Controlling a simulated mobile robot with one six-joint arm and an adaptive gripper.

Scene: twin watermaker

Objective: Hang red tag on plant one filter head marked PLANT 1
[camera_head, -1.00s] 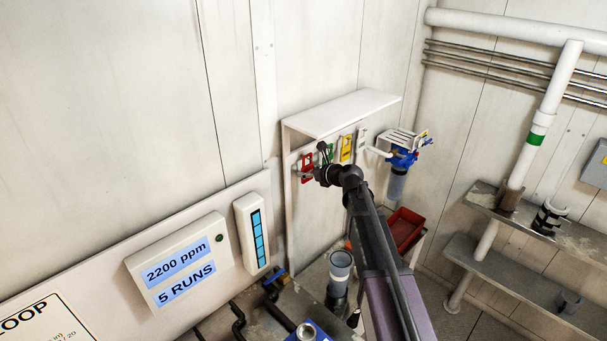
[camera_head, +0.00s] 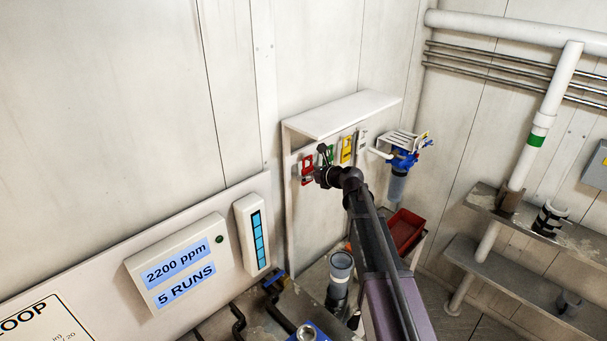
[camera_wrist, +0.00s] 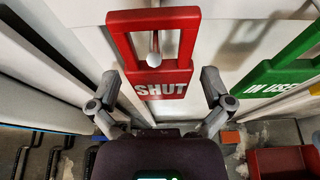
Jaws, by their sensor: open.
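The red tag (camera_wrist: 163,84), lettered SHUT, hangs by its open loop on a peg with a white round end in the wrist view. It also shows on the tag board in the head view (camera_head: 307,168). My gripper (camera_wrist: 182,79) is open, with one finger on each side of the tag's lower part. I see a gap on both sides, and the fingers look apart from the tag. A filter head with a blue cap (camera_head: 403,158) stands right of the board; I cannot read a PLANT 1 mark on it.
A green tag (camera_wrist: 285,72) lettered IN USE hangs right of the red one. A yellow tag (camera_head: 346,149) hangs farther right. A white shelf (camera_head: 342,113) juts out above the tags. A red bin (camera_head: 405,229) sits below the filter.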

